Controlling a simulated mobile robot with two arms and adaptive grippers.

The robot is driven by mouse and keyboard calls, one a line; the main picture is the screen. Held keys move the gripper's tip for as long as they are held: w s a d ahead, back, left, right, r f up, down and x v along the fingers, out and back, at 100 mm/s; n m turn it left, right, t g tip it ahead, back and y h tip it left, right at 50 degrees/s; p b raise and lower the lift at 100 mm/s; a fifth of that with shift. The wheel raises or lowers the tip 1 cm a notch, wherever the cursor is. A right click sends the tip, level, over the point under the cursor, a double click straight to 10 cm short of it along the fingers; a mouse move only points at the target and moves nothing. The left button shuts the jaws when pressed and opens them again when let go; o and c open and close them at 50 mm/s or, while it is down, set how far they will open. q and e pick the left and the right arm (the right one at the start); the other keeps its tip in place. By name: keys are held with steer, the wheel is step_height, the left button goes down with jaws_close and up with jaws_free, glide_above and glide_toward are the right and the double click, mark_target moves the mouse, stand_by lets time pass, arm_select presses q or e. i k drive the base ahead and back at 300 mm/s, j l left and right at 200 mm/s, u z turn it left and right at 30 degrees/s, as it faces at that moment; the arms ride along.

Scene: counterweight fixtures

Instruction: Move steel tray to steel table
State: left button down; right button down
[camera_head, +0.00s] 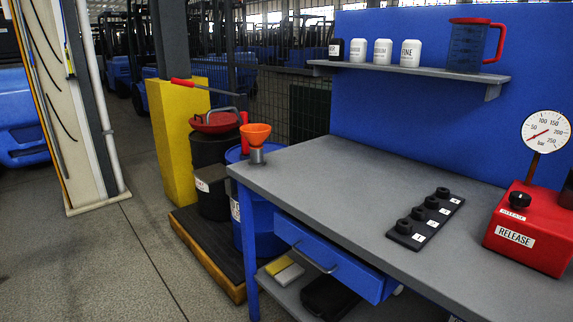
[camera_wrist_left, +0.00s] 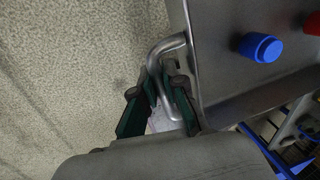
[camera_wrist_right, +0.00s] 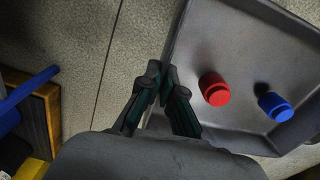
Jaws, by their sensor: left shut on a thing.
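The steel tray is a grey metal tray with raised walls. It shows in the right wrist view (camera_wrist_right: 235,50) and in the left wrist view (camera_wrist_left: 215,75), above the floor. A red knobbed piece (camera_wrist_right: 214,89) and a blue knobbed piece (camera_wrist_right: 275,106) stand in it. My left gripper (camera_wrist_left: 155,88) is shut on the tray's bent bar handle (camera_wrist_left: 165,46). My right gripper (camera_wrist_right: 162,75) is at the tray's opposite wall, with its fingertips close together. Whether they grip a handle there is hidden. Neither gripper shows in the head view, and I cannot identify a steel table there.
A blue workbench with a grey top (camera_head: 330,185) holds a black numbered block (camera_head: 425,222) and a red gauge unit (camera_head: 530,230). Blue and black drums stand on a pallet (camera_head: 205,250) beside a yellow post (camera_head: 172,130). Floor (camera_head: 100,260) at the left is clear.

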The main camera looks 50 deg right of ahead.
mark_target(325, 174)
steer(key=i+l+u, duration=0.1)
steer(key=i+u, duration=0.25)
steer(key=i, duration=1)
steer(key=i+z, duration=0.1)
steer(key=z, duration=0.3)
steer(key=i+z, duration=0.1)
steer(key=z, duration=0.25)
steer(key=i+j+z, duration=0.1)
steer(key=z, duration=1.75)
